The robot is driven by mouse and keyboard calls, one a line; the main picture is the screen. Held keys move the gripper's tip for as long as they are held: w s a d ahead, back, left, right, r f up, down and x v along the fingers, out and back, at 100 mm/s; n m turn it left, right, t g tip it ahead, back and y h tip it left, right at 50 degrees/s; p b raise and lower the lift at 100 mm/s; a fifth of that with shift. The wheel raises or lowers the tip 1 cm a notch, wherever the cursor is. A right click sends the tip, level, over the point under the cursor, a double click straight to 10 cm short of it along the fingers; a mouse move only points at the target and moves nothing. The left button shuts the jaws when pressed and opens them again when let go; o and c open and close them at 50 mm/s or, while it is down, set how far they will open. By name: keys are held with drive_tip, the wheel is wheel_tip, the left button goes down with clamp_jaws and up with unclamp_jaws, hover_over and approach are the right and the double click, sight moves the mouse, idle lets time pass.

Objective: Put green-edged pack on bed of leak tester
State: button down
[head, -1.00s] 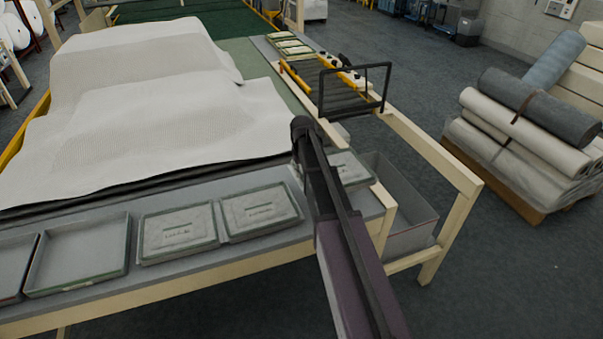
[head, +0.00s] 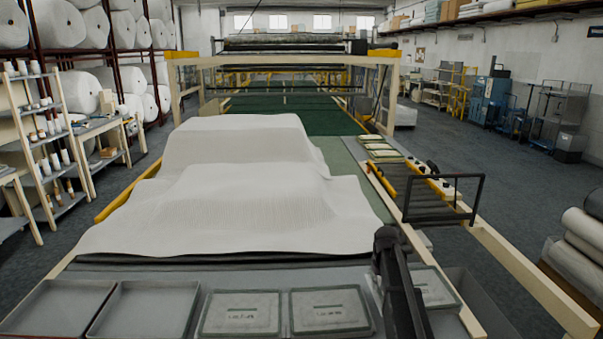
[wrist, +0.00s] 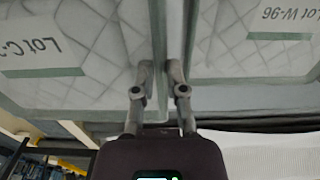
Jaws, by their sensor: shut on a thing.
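Three pale quilted packs in green-edged trays lie along the table's front in the head view: a left one (head: 241,314), a middle one (head: 331,312) and a right one (head: 436,288), partly behind my arm. In the wrist view, the left pack, marked "Lot C" (wrist: 75,45), has a green edge running between my fingers; my gripper (wrist: 162,78) is shut on that edge. A pack marked "Lot W-96" (wrist: 255,40) lies beside it. A dark slatted bed with a black hoop (head: 435,208), apparently the leak tester, stands farther back on the right. My fingertips are hidden in the head view.
Two empty grey trays (head: 140,309) lie at the front left. White wadding (head: 230,185) covers the middle of the table. More flat packs (head: 381,148) lie beyond the tester. A pale rail (head: 540,285) runs along the right, and rolls (head: 580,245) are stacked beyond it.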

drive_tip(key=shift+f+b, duration=0.6)
drive_tip(key=shift+f, duration=0.3)
drive_tip(key=shift+s, duration=0.1)
